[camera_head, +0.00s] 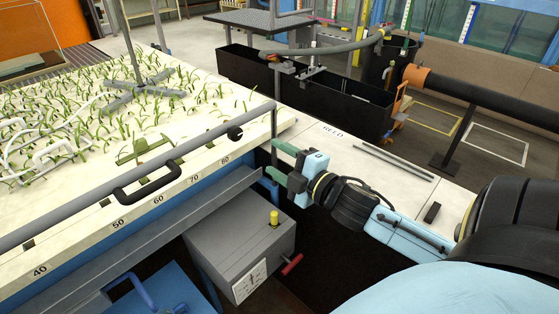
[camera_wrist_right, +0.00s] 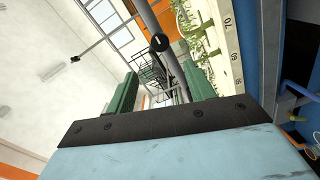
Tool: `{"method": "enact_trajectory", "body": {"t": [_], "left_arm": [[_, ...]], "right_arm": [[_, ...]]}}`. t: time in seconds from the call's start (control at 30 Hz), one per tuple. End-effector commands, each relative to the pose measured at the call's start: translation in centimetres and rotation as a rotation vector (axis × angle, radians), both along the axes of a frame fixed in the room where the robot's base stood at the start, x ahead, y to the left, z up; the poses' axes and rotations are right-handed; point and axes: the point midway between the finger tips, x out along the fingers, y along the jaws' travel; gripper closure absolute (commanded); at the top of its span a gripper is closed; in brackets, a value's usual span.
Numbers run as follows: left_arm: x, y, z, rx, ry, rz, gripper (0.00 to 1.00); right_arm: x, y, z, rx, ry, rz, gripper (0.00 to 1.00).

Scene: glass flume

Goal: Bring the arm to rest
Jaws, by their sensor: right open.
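My right arm reaches in from the right edge in the head view. Its gripper (camera_head: 279,160) is open, with its two green fingers apart. The fingers are beside a thin grey upright post (camera_head: 274,115) at the corner of the flume bed; I cannot tell whether they touch it. In the right wrist view the green fingers of the gripper (camera_wrist_right: 160,78) stand apart. A grey bar with a black knob (camera_wrist_right: 158,43) shows beyond the gap between them. I see nothing held. My left gripper is out of view.
A grey rail (camera_head: 90,205) with a black handle (camera_head: 148,183) runs along the planted bed. A grey box (camera_head: 238,245) with a yellow knob and red handle stands below the gripper. Thin rods (camera_head: 393,162) lie on the pale ledge (camera_head: 345,150). A black trough (camera_head: 330,105) stands behind.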

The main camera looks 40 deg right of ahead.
Motion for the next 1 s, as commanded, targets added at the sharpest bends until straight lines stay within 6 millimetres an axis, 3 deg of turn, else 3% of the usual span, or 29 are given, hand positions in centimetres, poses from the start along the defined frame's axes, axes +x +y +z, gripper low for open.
{"method": "enact_trajectory", "body": {"t": [0.47,0.57,0.67,0.87,1.0], "left_arm": [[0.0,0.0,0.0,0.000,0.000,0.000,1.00],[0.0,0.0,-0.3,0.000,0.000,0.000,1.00],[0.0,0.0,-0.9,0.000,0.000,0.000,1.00],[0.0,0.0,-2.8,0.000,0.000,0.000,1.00],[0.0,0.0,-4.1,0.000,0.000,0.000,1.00]], "right_arm": [[0.0,0.0,-0.1,0.001,0.001,-0.001,0.47],[0.2,-0.5,-1.5,0.018,0.024,-0.014,0.47],[0.3,-1.7,-5.7,0.069,0.091,-0.056,0.47],[-1.2,-4.3,-20.2,0.245,0.321,-0.193,0.47],[-4.1,-4.7,-30.5,0.373,0.489,-0.293,0.47]]}}
